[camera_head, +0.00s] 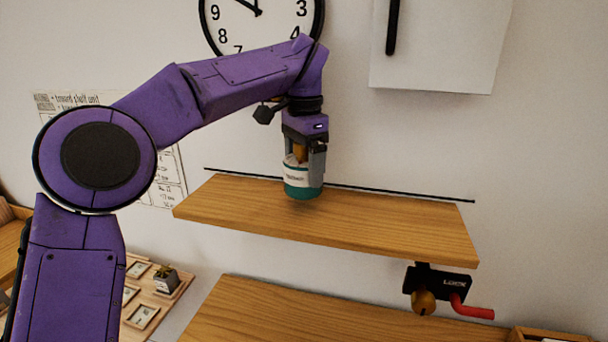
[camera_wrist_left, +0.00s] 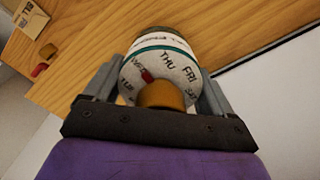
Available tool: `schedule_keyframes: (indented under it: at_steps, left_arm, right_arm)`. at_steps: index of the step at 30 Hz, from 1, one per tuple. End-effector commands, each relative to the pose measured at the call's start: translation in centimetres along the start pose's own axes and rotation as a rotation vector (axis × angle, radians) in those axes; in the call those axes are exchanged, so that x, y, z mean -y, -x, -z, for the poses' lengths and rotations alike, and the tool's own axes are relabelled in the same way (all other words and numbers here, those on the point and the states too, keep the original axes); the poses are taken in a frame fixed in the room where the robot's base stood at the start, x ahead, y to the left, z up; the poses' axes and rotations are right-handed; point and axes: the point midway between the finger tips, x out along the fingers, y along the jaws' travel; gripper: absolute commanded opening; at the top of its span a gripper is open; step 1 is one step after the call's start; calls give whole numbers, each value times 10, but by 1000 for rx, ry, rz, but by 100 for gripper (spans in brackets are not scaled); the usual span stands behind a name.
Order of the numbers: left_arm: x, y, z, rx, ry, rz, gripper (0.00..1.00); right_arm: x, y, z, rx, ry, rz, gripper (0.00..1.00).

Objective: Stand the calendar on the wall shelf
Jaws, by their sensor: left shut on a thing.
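The calendar (camera_head: 302,181) is a small round white and teal piece, held over the wooden wall shelf (camera_head: 390,225). In the left wrist view the calendar (camera_wrist_left: 165,70) shows weekday letters around its white top, a red pointer and an orange-brown knob. My left gripper (camera_head: 304,160) points down and is shut on the calendar, with one finger on each side. The calendar's teal base is upright and close to the shelf top; I cannot tell whether it touches. My right gripper is in neither view.
A black lock fitting with a red lever (camera_head: 470,308) hangs under the shelf's right end. A wooden surface (camera_head: 290,315) lies below. A clock (camera_head: 262,20) and a paper sheet (camera_head: 440,45) are on the wall. The shelf is bare on both sides of the calendar.

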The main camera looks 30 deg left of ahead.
Motion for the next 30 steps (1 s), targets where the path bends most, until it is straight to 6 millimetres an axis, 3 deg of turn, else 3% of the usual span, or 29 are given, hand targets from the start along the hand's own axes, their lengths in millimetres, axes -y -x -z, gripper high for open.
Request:
schedule_keyframes:
  at_steps: [6,19,20,21,30]
  left_arm:
    - [5,-34,2,1,-1,-1,37]
    - [5,-42,3,-1,-1,1,37]
    - [5,-41,3,1,-1,0,91]
    - [5,-41,3,1,-1,0,100]
    - [5,-32,3,1,-1,0,100]
  right_arm:
    - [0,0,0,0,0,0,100]
    - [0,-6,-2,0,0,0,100]
    - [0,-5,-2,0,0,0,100]
    - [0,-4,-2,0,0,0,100]
    - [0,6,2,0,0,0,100]
